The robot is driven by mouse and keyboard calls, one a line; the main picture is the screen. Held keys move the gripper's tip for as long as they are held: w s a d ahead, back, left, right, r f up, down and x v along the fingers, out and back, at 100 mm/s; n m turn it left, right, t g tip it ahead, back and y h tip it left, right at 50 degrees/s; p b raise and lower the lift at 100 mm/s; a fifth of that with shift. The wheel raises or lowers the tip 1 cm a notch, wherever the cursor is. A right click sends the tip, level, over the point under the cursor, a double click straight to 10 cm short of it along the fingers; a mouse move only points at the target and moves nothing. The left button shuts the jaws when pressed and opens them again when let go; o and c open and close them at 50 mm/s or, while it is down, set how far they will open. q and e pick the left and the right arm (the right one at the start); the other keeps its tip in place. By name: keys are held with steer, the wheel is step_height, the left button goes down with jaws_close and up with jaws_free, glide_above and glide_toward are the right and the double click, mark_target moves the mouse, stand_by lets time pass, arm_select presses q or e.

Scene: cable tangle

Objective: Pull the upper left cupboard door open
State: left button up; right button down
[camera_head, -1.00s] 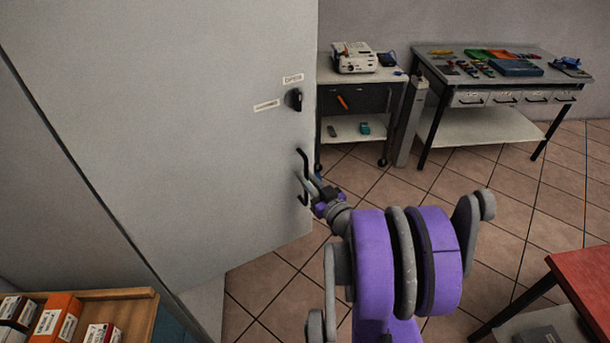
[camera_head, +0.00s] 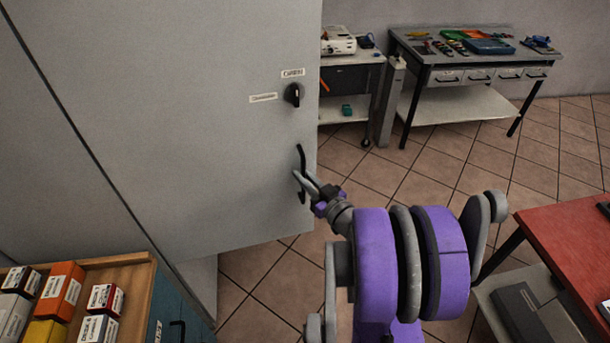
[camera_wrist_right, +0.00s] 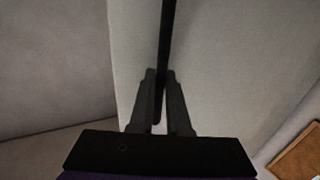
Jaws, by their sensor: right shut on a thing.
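The grey cupboard door (camera_head: 190,120) fills the left of the head view, with a dark rotary knob, two small labels and a black bar handle (camera_head: 301,160) near its right edge. My right gripper (camera_head: 304,184) is at the lower part of this handle. In the right wrist view the right gripper (camera_wrist_right: 160,98) has its two fingers on either side of the black handle (camera_wrist_right: 166,40), shut on it. Whether the door stands ajar is hard to tell, though its lower edge slants out over the floor. My left gripper does not show.
A wooden-topped drawer unit (camera_head: 140,290) with several small boxes stands at the lower left. A red table (camera_head: 570,240) is at the right. A trolley (camera_head: 350,85) and a workbench (camera_head: 470,65) stand at the back. The tiled floor between them is clear.

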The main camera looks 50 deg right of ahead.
steer(key=shift+a, duration=0.1)
steer(key=c, duration=0.9)
jaws_free()
steer(key=shift+w, duration=0.1)
steer(key=shift+b+v, duration=0.55)
steer(key=shift+v, duration=4.9)
